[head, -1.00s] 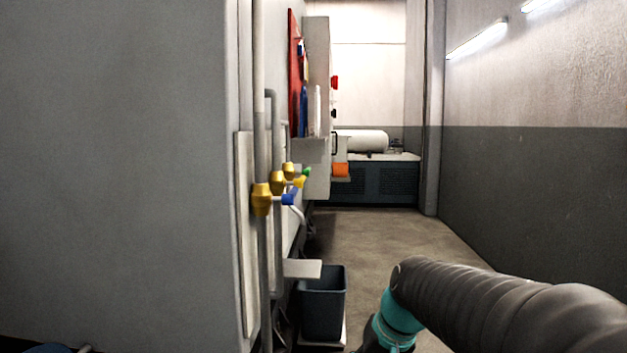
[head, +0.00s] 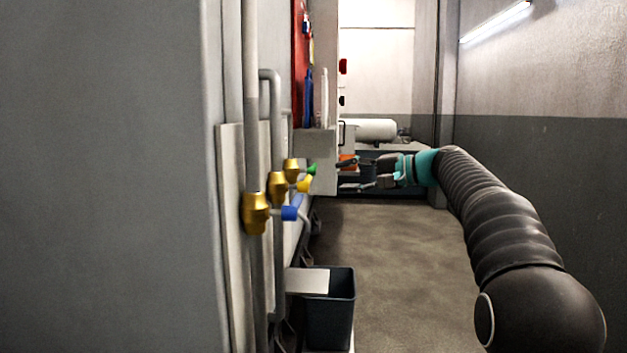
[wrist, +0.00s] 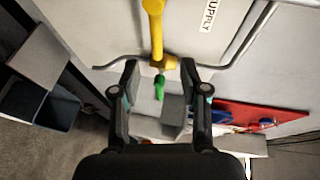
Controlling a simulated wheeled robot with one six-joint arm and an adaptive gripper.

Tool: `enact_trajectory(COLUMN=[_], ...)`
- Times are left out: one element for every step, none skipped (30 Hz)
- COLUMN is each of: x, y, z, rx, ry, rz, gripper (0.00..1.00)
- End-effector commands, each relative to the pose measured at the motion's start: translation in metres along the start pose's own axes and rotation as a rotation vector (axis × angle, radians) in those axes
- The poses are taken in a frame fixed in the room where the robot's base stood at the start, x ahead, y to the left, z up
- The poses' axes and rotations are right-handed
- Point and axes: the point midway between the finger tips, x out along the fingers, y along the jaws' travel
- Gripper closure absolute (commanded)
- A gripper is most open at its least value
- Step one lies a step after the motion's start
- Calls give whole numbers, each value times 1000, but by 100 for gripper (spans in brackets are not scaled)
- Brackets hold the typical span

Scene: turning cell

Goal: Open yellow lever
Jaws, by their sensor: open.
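The yellow lever (head: 304,184) sits on a brass valve on the left wall, between a blue lever (head: 291,213) nearer me and a green lever (head: 311,169) farther off. My gripper (head: 348,175) is open and empty, to the right of the levers, with its fingers towards the wall side. In the wrist view the yellow lever (wrist: 153,28) comes down from the top edge, beyond the fingertips. The green lever (wrist: 159,87) shows between the open fingers of my gripper (wrist: 159,74). I see no contact with either lever. The blue lever is outside the wrist view.
Grey pipes (head: 265,110) run along the panel by the valves. A dark bin (head: 330,310) stands below, beside a pale shelf (head: 307,281). A red board (head: 299,60) hangs farther along the wall. The floor (head: 400,270) on the right is clear.

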Motion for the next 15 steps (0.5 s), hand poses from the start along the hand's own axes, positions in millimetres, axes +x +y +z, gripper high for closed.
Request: enact_trajectory(x=[-6,-8,-10,-10,-9,-5,-1,4,11,17,24,31,37,43,51], y=[2,3,4,5,5,6,6,6,6,7,6,6,6,6,6], z=[-3,-5,-8,-10,-12,-13,-13,-13,-14,-14,-14,-14,-14,-14,-14], rx=[7,9,12,13,14,14,15,15,15,16,15,15,14,14,15], ry=[3,8,16,21,25,28,29,28,29,28,27,28,28,27,27], rz=[-1,1,2,3,4,4,5,5,6,6,6,6,5,5,6], gripper=[56,56,56,56,56,56,56,56,56,56,56,56,56,56,56])
